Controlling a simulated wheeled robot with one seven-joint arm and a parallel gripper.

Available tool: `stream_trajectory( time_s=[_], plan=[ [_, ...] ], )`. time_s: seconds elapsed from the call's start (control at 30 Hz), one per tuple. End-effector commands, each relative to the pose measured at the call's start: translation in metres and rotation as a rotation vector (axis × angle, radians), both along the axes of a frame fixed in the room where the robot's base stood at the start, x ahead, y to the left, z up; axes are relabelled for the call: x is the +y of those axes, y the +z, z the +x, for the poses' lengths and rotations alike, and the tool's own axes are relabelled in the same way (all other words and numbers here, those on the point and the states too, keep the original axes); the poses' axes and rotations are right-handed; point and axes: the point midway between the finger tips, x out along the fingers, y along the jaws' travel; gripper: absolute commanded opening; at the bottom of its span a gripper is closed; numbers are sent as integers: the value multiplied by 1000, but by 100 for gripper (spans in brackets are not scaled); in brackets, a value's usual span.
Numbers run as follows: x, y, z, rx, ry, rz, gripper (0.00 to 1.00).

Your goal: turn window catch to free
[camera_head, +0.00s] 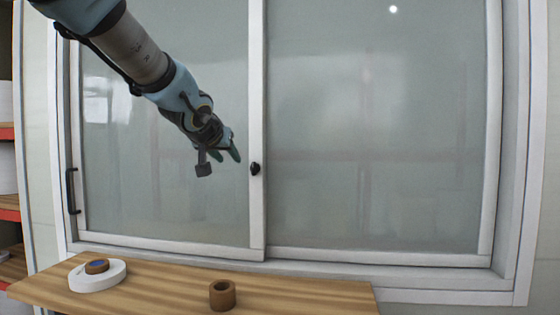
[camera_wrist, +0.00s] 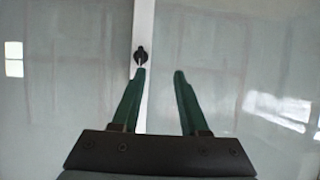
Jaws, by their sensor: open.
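The window catch (camera_head: 255,168) is a small black knob on the white middle stile of the sliding window (camera_head: 257,90). In the wrist view the catch (camera_wrist: 141,55) shows just beyond the tip of the left finger. My gripper (camera_head: 235,152) is open and empty, a little left of the catch in the head view. In the wrist view my gripper (camera_wrist: 160,73) has its two green fingers apart, and the catch lies up and left of the gap between them. I cannot tell whether the left fingertip touches the catch.
A wooden shelf (camera_head: 180,285) runs below the window. On it are a brown tape roll (camera_head: 222,294) and a white disc (camera_head: 110,279) with a smaller roll (camera_head: 97,266) on top. A black handle (camera_head: 71,191) is on the window's left frame. The space before the glass is clear.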

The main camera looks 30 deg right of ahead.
Motion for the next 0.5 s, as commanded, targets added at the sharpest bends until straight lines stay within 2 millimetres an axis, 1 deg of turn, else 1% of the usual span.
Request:
stream_trajectory(
  time_s=[0.03,0.07,0.17,0.33,0.5],
  plan=[
    [-9,10,-4,-16,-18,-15,44],
    [-13,14,-6,-23,-26,-21,44],
    [-21,19,-8,-33,-40,-34,44],
    [-32,8,3,-32,-43,-35,44],
    [-52,-5,24,-30,-43,-34,44]
  ],
)
